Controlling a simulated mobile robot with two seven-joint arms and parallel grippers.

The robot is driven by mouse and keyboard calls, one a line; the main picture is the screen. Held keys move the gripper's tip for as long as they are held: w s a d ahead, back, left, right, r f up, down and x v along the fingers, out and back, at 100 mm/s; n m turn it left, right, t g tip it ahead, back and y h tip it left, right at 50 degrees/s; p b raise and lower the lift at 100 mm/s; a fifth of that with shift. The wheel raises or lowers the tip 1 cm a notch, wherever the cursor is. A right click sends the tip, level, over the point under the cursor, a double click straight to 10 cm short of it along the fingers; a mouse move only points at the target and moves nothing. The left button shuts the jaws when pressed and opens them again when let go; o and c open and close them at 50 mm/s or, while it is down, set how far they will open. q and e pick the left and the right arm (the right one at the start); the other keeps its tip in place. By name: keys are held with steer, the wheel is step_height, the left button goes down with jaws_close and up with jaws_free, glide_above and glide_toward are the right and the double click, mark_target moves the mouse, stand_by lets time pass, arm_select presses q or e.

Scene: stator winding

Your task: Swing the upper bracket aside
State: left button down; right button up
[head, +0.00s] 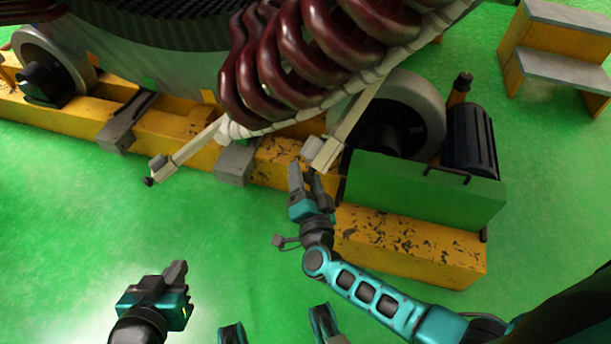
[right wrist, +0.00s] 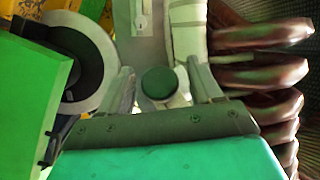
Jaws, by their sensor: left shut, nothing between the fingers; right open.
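A pale bracket arm (head: 345,130) with a blocky end slants down from the dark red coils beside the grey wheel. My right gripper (head: 305,174) is right at its lower end. In the right wrist view, the open fingers of my right gripper (right wrist: 161,68) stand on either side of a round dark green knob (right wrist: 158,83) in front of the bracket; contact cannot be told. A second pale bracket arm (head: 195,145) with a dark knob at its tip reaches down left. My left gripper (head: 178,275) is shut and empty, low over the green floor.
Dark red coils (head: 290,60) wrapped in white hang above. A yellow beam (head: 415,245) runs below, carrying a grey wheel (head: 425,105), a green box (head: 425,190) and a black motor (head: 472,140). A step stool (head: 560,70) stands upper right. Green floor (head: 70,220) is clear at lower left.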

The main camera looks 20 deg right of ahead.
mark_target(310, 181)
steer(key=shift+c, duration=0.2)
